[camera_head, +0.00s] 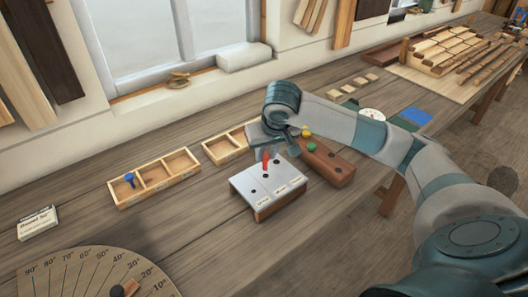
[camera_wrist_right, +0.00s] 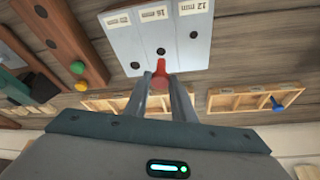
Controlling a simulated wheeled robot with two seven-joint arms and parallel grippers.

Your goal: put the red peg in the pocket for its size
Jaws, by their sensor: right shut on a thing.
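The red peg (camera_head: 266,160) is held between the fingers of my right gripper (camera_head: 277,146); its end also shows between the fingertips in the right wrist view (camera_wrist_right: 161,68). The gripper is shut on it. The peg is roughly upright at the grey-topped pocket block (camera_head: 258,184), close to the middle hole, labelled 16 mm in the right wrist view (camera_wrist_right: 125,42). I cannot tell whether the peg touches the block. The dark holes beside the 12 mm and 20 mm labels look empty. My left gripper is not in view.
A brown wooden block (camera_head: 338,173) with a yellow peg (camera_head: 305,133) and a green peg (camera_head: 311,147) stands right of the pocket block. A divided tray (camera_head: 155,195) holds a blue peg (camera_head: 129,178). An angle board (camera_head: 75,275) lies at front left.

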